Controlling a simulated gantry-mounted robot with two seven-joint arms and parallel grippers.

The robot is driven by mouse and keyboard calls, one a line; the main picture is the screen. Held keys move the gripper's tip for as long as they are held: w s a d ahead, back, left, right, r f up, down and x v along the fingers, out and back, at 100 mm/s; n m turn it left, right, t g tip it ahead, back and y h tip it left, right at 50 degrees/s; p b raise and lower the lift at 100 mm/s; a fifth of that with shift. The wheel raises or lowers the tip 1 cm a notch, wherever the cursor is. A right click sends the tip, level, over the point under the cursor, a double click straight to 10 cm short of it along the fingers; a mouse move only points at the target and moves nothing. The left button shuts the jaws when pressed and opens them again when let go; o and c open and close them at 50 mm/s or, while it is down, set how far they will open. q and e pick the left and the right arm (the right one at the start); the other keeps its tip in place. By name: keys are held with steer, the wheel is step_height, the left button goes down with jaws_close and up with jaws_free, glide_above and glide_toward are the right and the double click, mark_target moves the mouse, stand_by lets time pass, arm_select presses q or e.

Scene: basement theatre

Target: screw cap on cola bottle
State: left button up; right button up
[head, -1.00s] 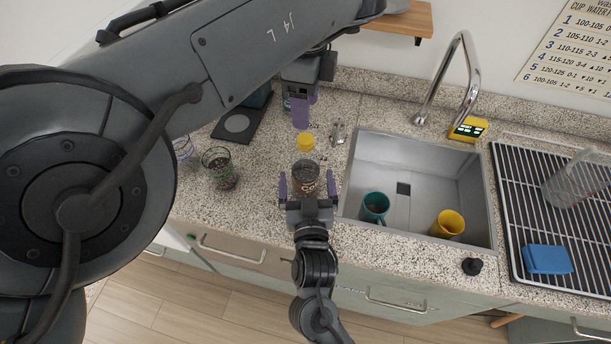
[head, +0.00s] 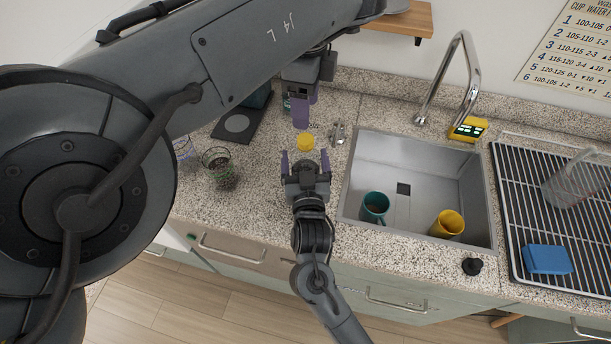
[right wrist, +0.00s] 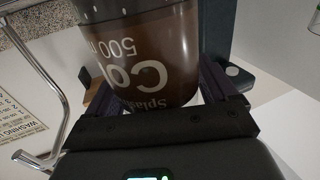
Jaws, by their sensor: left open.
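A brown cola bottle (right wrist: 150,50) with white lettering fills the space between the fingers of my right gripper (right wrist: 160,90); in the right wrist view its lettering is upside down. In the head view my right gripper (head: 304,164) hides most of the bottle, with a purple finger on each side. Whether the fingers press on it cannot be told. The yellow cap (head: 305,143) shows just beyond my right gripper; whether it rests on the bottle's neck is unclear. My left gripper (head: 301,112) is open above and behind the cap, pointing down; only part of its fingers shows.
A steel sink (head: 403,160) with a teal mug (head: 374,206) and a yellow mug (head: 447,224) lies to the right, under a tall faucet (head: 470,75). A drying rack (head: 515,195) is far right.

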mark_target(305, 138)
jaws_close()
arm_select(q)
steer(key=n, duration=0.3)
steer(key=shift+r, duration=0.1)
steer(key=n, duration=1)
steer(key=shift+f, duration=0.25)
steer(key=shift+f, duration=3.85)
